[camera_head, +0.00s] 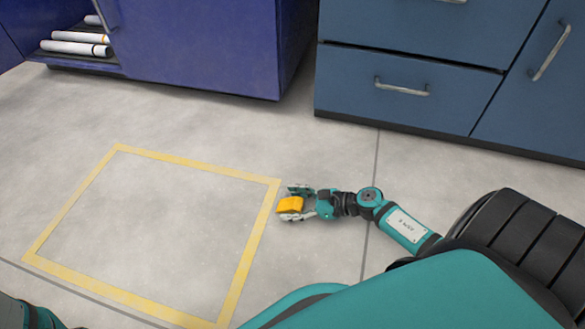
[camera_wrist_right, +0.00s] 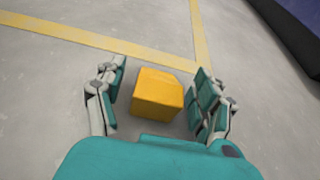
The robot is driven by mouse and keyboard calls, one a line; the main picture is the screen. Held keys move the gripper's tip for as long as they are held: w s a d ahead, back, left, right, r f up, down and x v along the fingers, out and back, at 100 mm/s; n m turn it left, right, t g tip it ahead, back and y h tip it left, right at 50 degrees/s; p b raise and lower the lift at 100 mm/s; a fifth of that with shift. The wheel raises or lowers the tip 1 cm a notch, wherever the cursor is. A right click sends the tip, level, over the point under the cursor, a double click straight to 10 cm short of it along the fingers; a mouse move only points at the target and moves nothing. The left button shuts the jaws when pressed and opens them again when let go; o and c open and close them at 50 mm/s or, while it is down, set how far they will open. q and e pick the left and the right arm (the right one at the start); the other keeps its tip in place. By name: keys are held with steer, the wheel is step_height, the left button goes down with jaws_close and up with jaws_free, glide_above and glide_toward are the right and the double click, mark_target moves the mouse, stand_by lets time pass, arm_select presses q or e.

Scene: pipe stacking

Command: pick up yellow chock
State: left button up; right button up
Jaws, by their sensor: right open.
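The yellow chock (camera_head: 290,204) is a small orange-yellow block on the grey floor, just outside the right edge of the taped square. My right gripper (camera_head: 297,203) is low at the floor around it. In the right wrist view the chock (camera_wrist_right: 157,94) lies between the two open fingers of the right gripper (camera_wrist_right: 160,100). A gap shows between the chock and each finger, so neither appears to touch it. My left gripper is not in view.
A yellow tape square (camera_head: 152,154) marks bare floor to the left. A blue cabinet (camera_head: 200,45) with white pipes (camera_head: 75,47) on its shelf stands behind. Blue drawers (camera_head: 400,88) stand at the back right. The floor around the chock is clear.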

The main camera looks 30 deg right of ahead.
steer(key=c, duration=1.3)
steer(key=shift+r, duration=0.15)
